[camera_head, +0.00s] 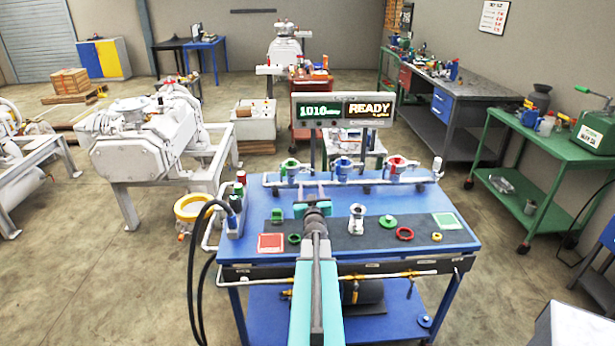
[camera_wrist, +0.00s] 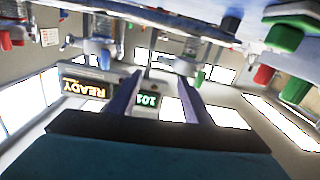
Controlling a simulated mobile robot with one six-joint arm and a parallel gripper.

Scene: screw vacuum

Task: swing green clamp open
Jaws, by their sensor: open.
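The green clamp (camera_head: 289,168) sits around a pipe port at the left end of the rail along the back of the blue table. In the wrist view, which looks upside down, a small patch of the green clamp (camera_wrist: 200,77) shows beside its port, just past the right finger. My gripper (camera_head: 312,192) is over the mat, nearer the camera and a little right of the green clamp. Its fingers (camera_wrist: 160,78) are apart with nothing between them, and it does not touch the clamp.
The blue clamp (camera_head: 342,164) and red clamp (camera_head: 396,164) are on the same rail to the right. A caddy (camera_head: 233,218) with coloured bottles stands left. A metal fitting (camera_head: 357,217) and a red ring (camera_head: 404,234) lie on the mat. The READY display (camera_head: 343,110) stands behind.

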